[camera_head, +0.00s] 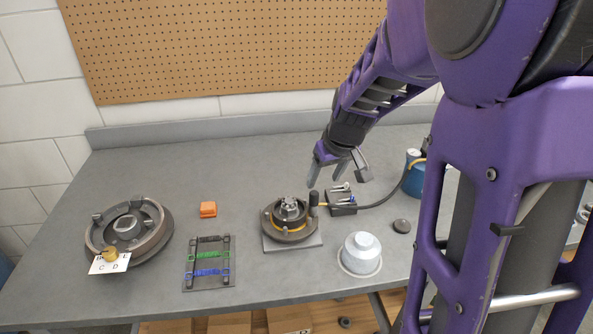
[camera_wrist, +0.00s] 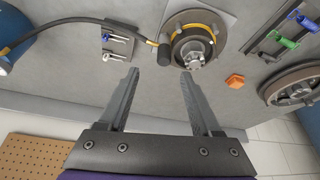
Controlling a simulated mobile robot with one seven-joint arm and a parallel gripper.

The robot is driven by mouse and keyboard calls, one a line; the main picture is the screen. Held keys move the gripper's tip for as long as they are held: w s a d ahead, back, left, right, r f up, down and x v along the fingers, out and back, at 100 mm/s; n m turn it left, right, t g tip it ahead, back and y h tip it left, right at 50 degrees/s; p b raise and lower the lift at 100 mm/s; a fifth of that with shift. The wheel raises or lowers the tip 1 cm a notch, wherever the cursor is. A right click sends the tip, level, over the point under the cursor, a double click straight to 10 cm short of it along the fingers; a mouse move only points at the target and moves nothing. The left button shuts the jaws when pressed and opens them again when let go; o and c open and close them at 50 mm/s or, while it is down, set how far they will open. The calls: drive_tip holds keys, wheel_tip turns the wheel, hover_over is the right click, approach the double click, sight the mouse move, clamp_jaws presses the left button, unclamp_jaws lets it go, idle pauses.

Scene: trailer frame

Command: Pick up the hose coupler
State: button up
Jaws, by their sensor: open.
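The hose coupler looks to be the dark short cylinder (camera_head: 314,198) at the end of a black hose (camera_head: 380,203), with a yellow band where they meet. It stands close beside the round hub (camera_head: 290,232) on a grey plate; I cannot tell whether they touch. In the wrist view the coupler (camera_wrist: 164,54) lies just beyond the fingertips, roughly between them. My gripper (camera_head: 338,180) is open and empty above the bench, behind the coupler in the head view. The wrist view shows both fingers of the gripper (camera_wrist: 158,74) spread apart.
The hose runs to a blue container (camera_head: 413,180). A silver-grey domed pot (camera_head: 361,252), dark puck (camera_head: 402,226), orange block (camera_head: 208,209), spring rack (camera_head: 208,280) and large drum (camera_head: 155,245) also stand on the bench.

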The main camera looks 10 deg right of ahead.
sight(315, 193)
drive_tip(key=b+x, duration=0.1)
drive_tip(key=x, duration=0.3)
drive_tip(key=shift+w, duration=0.1)
drive_tip(key=x, duration=0.1)
drive_tip(key=b+x, duration=0.1)
drive_tip(key=x, duration=0.1)
drive_tip(key=b+x, duration=0.1)
drive_tip(key=x, duration=0.1)
drive_tip(key=shift+a, duration=0.35)
drive_tip(key=shift+r, duration=0.1)
drive_tip(key=shift+c, duration=0.2)
clamp_jaws()
